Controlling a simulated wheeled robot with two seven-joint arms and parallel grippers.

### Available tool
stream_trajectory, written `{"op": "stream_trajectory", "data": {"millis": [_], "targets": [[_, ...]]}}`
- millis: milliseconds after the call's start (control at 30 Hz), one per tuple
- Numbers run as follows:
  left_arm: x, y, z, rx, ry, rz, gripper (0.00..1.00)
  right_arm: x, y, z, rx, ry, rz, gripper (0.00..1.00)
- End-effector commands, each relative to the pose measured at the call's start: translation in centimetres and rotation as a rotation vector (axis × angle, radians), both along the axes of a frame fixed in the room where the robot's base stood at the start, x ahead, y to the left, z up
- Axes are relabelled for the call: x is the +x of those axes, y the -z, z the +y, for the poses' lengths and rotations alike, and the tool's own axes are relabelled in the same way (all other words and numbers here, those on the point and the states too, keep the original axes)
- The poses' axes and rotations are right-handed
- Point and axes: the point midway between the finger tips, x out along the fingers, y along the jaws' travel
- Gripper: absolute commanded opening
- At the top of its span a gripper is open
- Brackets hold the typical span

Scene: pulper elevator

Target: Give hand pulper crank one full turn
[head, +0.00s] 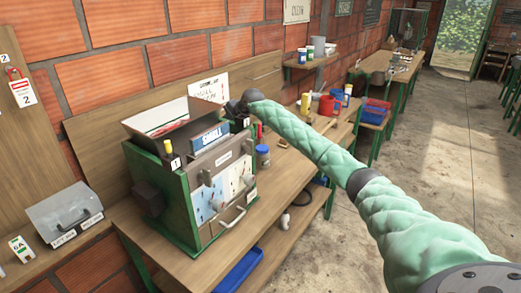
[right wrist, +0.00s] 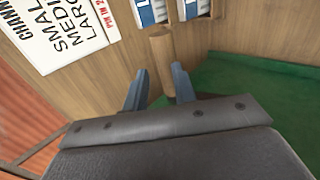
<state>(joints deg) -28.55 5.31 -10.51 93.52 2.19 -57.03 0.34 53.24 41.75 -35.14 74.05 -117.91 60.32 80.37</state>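The hand pulper appears to be the green box-shaped machine (head: 175,205) on the bench in the head view, with an open hopper (head: 143,122) on top. My right gripper (right wrist: 159,85) is at its far right side; in the head view the fingers are hard to make out. In the right wrist view a round wooden handle (right wrist: 162,50), apparently the crank's grip, stands upright between the two blue-grey fingers. The fingers are apart, with a gap on the left of the handle; the right finger is close to it. The crank's arm is hidden. My left gripper is not in view.
A wooden board with a white sign (right wrist: 62,32) is close behind the handle. A green surface (right wrist: 250,95) lies to the right. In the head view, a blue-lidded jar (head: 263,156), a red container (head: 326,105) and other cups stand farther along the bench. A grey lidded box (head: 65,213) sits left.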

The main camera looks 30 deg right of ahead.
Motion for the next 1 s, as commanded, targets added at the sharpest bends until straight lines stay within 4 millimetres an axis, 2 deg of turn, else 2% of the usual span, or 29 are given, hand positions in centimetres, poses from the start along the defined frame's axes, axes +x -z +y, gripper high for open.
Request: {"op": "stream_trajectory", "data": {"millis": [33, 167, 500, 1000], "targets": [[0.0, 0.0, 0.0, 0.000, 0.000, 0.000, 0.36, 0.0, 0.0, 0.0, 0.000, 0.000, 0.000, 0.37], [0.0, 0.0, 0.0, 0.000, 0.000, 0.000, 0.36, 0.0, 0.0, 0.0, 0.000, 0.000, -0.001, 0.63], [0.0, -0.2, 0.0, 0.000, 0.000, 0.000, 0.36, -0.2, -0.3, -0.1, 0.000, 0.000, -0.001, 0.64], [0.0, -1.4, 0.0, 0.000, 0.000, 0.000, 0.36, -2.8, -3.0, -1.2, -0.001, 0.000, -0.001, 0.64]]}}
